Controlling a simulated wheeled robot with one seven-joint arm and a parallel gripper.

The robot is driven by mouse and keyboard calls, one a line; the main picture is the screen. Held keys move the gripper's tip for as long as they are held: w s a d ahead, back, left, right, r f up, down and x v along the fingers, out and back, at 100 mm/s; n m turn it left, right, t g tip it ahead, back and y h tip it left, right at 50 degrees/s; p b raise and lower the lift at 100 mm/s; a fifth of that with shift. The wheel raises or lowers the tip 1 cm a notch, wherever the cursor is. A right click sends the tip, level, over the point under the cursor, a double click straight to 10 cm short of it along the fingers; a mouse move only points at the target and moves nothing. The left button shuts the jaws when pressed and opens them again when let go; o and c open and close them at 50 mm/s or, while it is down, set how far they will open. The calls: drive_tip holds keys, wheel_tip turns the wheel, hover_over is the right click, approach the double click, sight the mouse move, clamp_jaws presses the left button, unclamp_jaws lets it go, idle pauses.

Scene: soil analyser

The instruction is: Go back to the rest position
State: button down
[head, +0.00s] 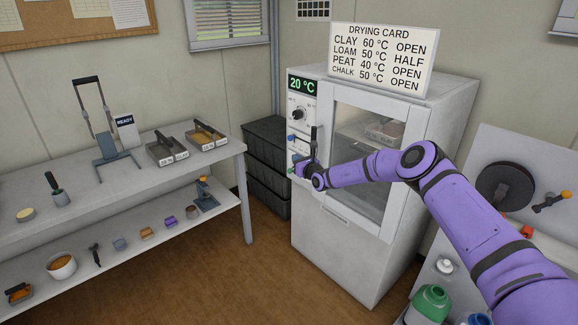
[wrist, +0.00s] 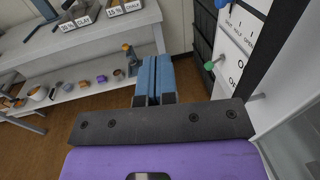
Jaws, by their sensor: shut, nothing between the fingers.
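My gripper (head: 305,165) is at the left side of the drying oven's front, close to its control panel, in the head view. In the wrist view its two blue fingers (wrist: 154,80) are together with nothing between them. My purple arm reaches across the oven door from the right. The white drying oven (head: 345,259) has a glass door and a display reading 20 °C. Its panel shows in the wrist view (wrist: 243,38), with a green knob (wrist: 209,66) to the right of my fingers. Whether the gripper touches the panel cannot be told.
A drying card (head: 383,60) stands on the oven. The grey bench (head: 110,184) at left holds a press marked READY and labelled trays; its lower shelf holds several small items. Black crates (head: 267,168) stand between bench and oven. Bottles (head: 430,304) are at lower right. Brown floor is free.

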drive_tip(key=s+a+r+n+g+y, duration=0.3)
drive_tip(key=s+r+n, duration=0.3)
drive_tip(key=r, duration=0.4)
drive_tip(key=s+a+r+n+g+y, duration=0.25)
drive_tip(key=s+r+n, duration=0.4)
drive_tip(key=r, duration=0.45)
drive_tip(key=s+d+r+n+g+h, duration=0.25)
drive_tip(key=s+r+n+g, duration=0.5)
drive_tip(key=s+r, duration=0.65)
drive_tip(key=s+d+r+n+t+h, duration=0.1)
drive_tip(key=s+d+r+n+h, duration=0.25)
drive_tip(key=s+d, duration=0.6)
drive_tip(key=s+d+r+n+h, duration=0.35)
drive_tip(key=s+d, duration=0.35)
drive_tip(key=s, duration=0.6)
drive_tip(key=s+d+f+n+t+h, duration=0.1)
drive_tip(key=s+d+h, duration=0.2)
drive_tip(key=s+d, duration=0.5)
drive_tip(key=s+d+f+n+t+h, duration=0.1)
drive_tip(key=s+d+f+h, duration=0.1)
drive_tip(key=s+d, duration=0.7)
drive_tip(key=s+h, duration=0.1)
drive_tip(key=s, duration=0.3)
